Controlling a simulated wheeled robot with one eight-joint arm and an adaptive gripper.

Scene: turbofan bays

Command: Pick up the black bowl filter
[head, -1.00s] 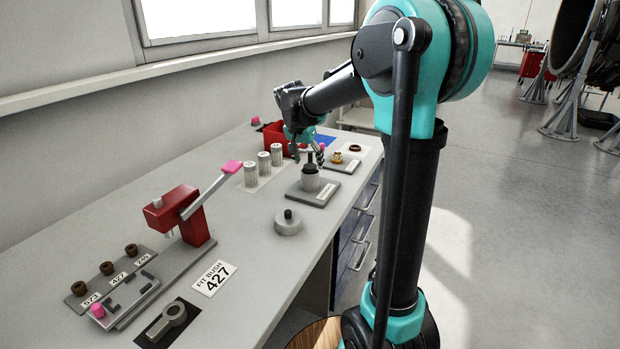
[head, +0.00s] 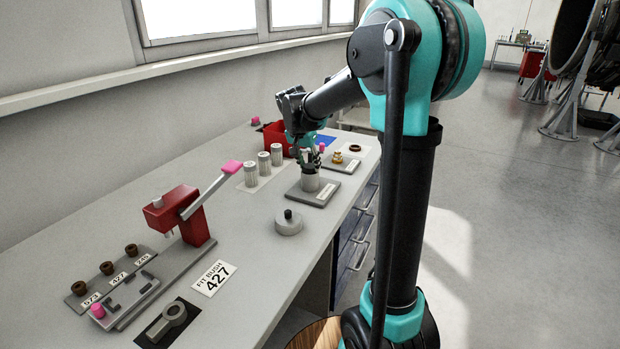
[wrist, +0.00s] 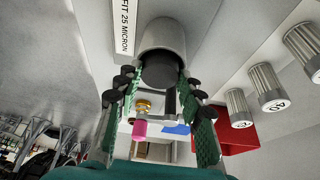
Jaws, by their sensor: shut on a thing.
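The black bowl filter (wrist: 160,72) is a dark cylinder standing out of the open end of a grey bowl (wrist: 165,36). In the head view the bowl (head: 310,183) stands upright on a grey plate (head: 322,199). My gripper (head: 310,160) is above the bowl, with its green-padded fingers on either side of the black filter and shut on it. In the head view the fingers mostly hide the filter. The filter is still at the bowl's mouth; how deep it sits is hidden.
Three pale ribbed filters (head: 264,161) stand to the left on a white sheet. A red bin (head: 273,137) is behind. A brass fitting (head: 338,158) sits on a plate at the right. A round grey lid (head: 288,222) lies in front. A label reads "FIT 25 MICRON" (wrist: 123,25).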

